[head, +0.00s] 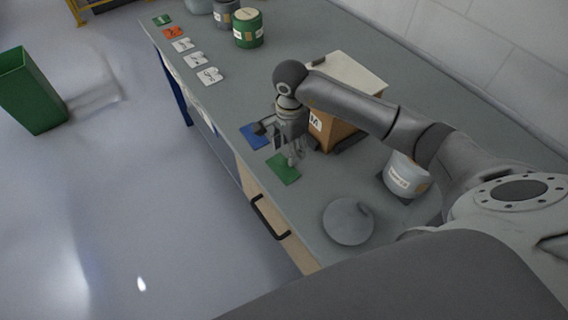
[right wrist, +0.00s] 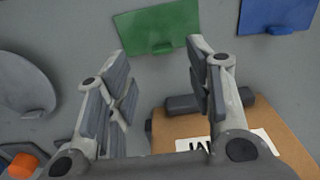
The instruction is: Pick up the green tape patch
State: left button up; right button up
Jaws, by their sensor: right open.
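The green tape patch (head: 284,168) lies flat near the front edge of the grey bench in the head view. In the right wrist view the green patch (right wrist: 157,30) is at the top, with a small raised tab on its lower edge. My right gripper (head: 293,160) is above the bench beside the green patch, by its far side. In the right wrist view my right gripper (right wrist: 155,55) has its fingers spread apart, with nothing between them, and the patch lies beyond the fingertips. My left gripper is not in view.
A blue patch (head: 255,136) lies beside the green one. A brown box (head: 333,133) stands close behind my right gripper. A grey round lid (head: 348,222) and a white tub (head: 406,177) are to the right.

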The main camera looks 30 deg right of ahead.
aim_at(283, 167)
jog(key=shift+f, duration=0.35)
jog(key=shift+d+f, duration=0.1)
jog(key=shift+f, duration=0.2)
notch_tip(283, 167, down, 4)
jog(key=shift+r+p, duration=0.25)
jog(key=shift+p, duration=0.75)
jog(key=shift+f, duration=0.4)
jog(key=shift+w+f, duration=0.1)
jog(key=shift+f, duration=0.05)
jog(key=c, duration=0.4)
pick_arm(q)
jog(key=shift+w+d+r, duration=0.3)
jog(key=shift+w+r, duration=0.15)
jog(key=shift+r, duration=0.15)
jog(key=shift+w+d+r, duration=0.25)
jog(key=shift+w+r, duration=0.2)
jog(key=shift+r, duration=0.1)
pick_arm(e)
jog(key=c, duration=0.4)
